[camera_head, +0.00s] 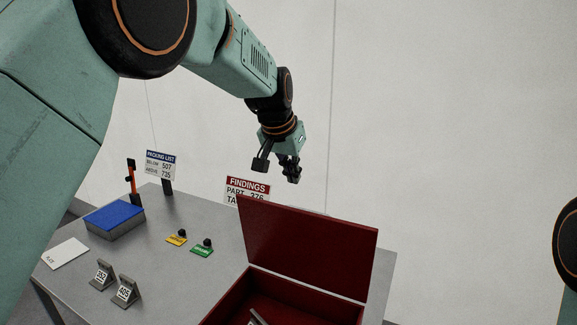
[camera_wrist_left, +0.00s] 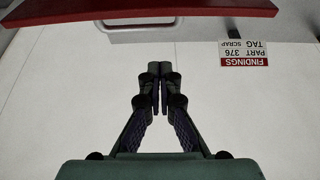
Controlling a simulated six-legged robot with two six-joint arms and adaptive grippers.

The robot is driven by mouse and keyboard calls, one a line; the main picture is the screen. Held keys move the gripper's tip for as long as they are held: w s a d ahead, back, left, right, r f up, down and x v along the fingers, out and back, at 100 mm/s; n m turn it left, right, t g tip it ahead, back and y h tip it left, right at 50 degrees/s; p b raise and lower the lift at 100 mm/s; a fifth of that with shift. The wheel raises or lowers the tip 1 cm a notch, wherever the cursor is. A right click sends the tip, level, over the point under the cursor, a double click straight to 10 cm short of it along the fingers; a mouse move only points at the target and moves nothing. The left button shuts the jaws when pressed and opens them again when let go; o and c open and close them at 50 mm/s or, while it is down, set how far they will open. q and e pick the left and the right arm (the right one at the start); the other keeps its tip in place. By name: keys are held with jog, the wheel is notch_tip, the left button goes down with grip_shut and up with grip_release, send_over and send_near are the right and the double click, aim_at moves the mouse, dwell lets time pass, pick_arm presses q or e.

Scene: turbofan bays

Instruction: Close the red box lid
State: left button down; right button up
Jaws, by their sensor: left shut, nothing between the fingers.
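The red box (camera_head: 290,300) stands at the front right of the grey table, its inside showing dark red. Its lid (camera_head: 310,245) is open and stands up at the back, leaning a little. A grey piece lies inside the box, partly cut off by the frame. My left gripper (camera_head: 291,177) is above and behind the lid's top edge, apart from it. In the left wrist view the fingers (camera_wrist_left: 160,75) are together and empty, and the lid's red edge (camera_wrist_left: 150,17) crosses the top. My right gripper is not in view.
A findings sign (camera_head: 247,190) stands behind the lid. A blue-topped box (camera_head: 115,217), a packing list sign (camera_head: 161,165), yellow (camera_head: 176,238) and green (camera_head: 202,250) tagged pieces, number stands (camera_head: 125,292) and a white card (camera_head: 65,253) are on the table's left.

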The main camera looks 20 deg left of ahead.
pick_arm(q)
jog(key=x, duration=0.4)
jog(key=a+p+x, duration=0.1)
jog(key=x, duration=0.1)
jog(key=shift+w, duration=0.15)
jog(key=shift+s, duration=0.5)
jog(key=s, duration=0.1)
jog(key=s+p, duration=0.1)
jog(key=s, duration=0.1)
jog(key=shift+a+f, duration=0.15)
jog(key=shift+a, duration=0.05)
jog(key=shift+w+a+f, duration=0.1)
jog(key=shift+a+f, duration=0.05)
jog(key=shift+d, duration=0.3)
jog(key=shift+a, duration=0.1)
